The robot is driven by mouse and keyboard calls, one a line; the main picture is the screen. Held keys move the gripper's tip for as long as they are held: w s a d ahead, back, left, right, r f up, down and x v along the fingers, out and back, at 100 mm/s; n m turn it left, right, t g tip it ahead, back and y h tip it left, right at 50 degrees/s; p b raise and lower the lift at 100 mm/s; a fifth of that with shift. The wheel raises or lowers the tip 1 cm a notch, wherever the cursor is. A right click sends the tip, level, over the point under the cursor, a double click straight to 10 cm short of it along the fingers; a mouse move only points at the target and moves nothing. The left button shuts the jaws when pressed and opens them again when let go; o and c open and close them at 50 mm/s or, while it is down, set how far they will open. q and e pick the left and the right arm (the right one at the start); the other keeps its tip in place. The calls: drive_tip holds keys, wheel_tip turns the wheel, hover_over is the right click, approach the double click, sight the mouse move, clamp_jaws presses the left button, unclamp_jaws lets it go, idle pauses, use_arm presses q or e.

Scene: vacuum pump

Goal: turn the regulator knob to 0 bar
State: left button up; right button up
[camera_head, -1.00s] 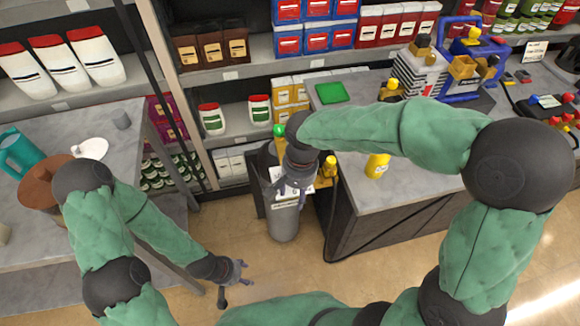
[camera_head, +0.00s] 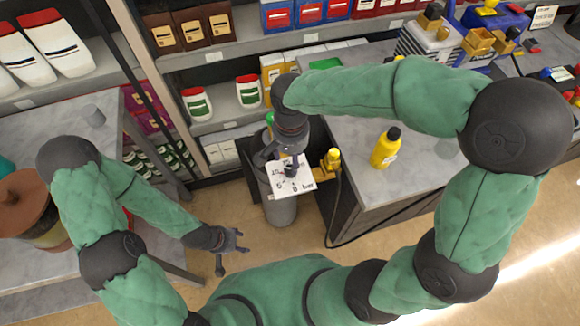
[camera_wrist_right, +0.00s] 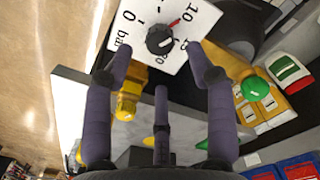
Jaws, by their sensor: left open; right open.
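The regulator's white dial plate (camera_head: 280,188) stands upon the grey cylinder (camera_head: 282,212), under my right gripper (camera_head: 285,158). In the right wrist view, the black knob (camera_wrist_right: 160,41) sits in the middle of the dial plate (camera_wrist_right: 140,30), its red pointer line directed near the 10 mark. The 0 and "bar" print lie to the left. My right gripper (camera_wrist_right: 158,55) is open; its fingers spread around the knob's area, and contact cannot be told. My left gripper (camera_head: 231,250) is open and empty, low over the floor, away from the cylinder.
A yellow fitting (camera_head: 331,160) and black hose sit right of the cylinder, beside the grey counter (camera_head: 358,195) with a yellow bottle (camera_head: 385,148). Stocked shelves (camera_head: 235,120) stand behind. Another table (camera_head: 105,235) with a brown pot (camera_head: 25,200) is at left. Open floor lies in front.

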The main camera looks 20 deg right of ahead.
sight(290, 169)
drive_tip(key=shift+f+b, duration=0.8)
drive_tip(key=shift+f, duration=2)
clamp_jaws()
